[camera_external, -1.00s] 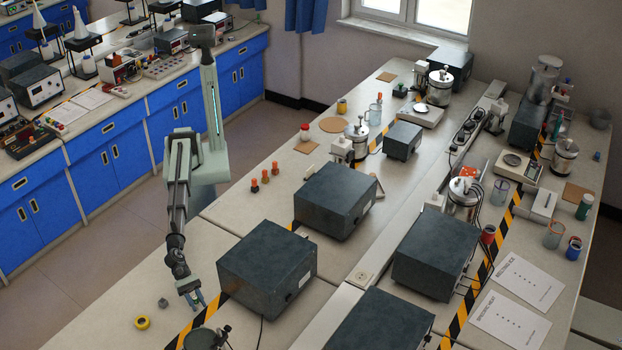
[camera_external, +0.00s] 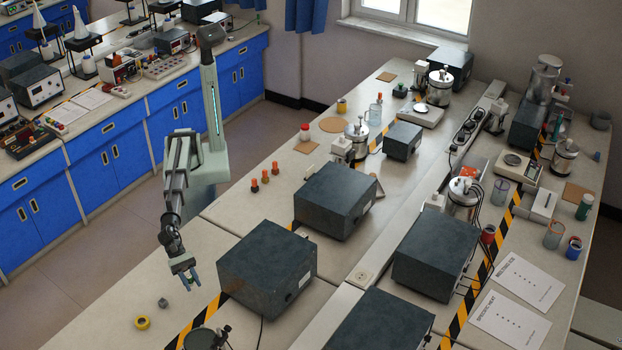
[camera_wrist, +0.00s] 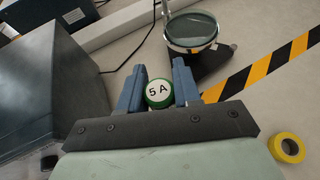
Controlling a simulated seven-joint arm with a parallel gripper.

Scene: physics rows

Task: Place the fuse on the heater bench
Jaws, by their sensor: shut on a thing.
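My gripper (camera_external: 187,281) is shut on the fuse, a small round green thing whose white face reads "5 A" (camera_wrist: 159,95). In the wrist view the fuse sits between the two blue fingers of my gripper (camera_wrist: 158,76). In the external view the gripper hangs above the near left part of the pale bench (camera_external: 115,312), left of a dark box; the fuse is too small to make out there. No label shows which surface is the heater bench.
A yellow tape roll (camera_external: 142,322) and a small grey piece (camera_external: 163,303) lie on the bench. A dark box (camera_external: 267,272) stands close to the right of my gripper. A round-topped stand (camera_wrist: 192,32) is near the striped tape. Orange-topped pieces (camera_external: 265,175) stand farther back.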

